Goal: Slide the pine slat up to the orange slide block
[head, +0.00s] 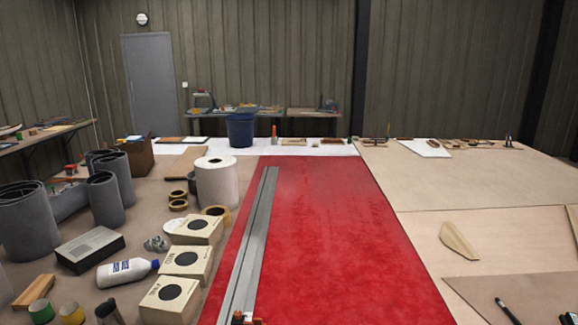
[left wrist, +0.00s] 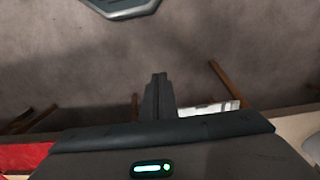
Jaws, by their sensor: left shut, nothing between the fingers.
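An orange and dark part (head: 243,319), likely the orange slide block, shows at the bottom edge of the head view, at the near end of a long grey metal rail (head: 250,245). Most of it is cut off by the frame. I cannot make out the pine slat in either view. My left gripper (left wrist: 158,82) shows in the left wrist view, shut and empty, with bare floor beyond its fingertips. Neither gripper shows in the head view, and my right gripper is in no view.
The rail lies along the left side of a red mat (head: 340,230), whose middle is clear. Left of it stand boxes with black discs (head: 186,262), a white roll (head: 217,182), a white bottle (head: 127,271) and grey rolls (head: 28,222). A thin board (head: 459,241) lies to the right.

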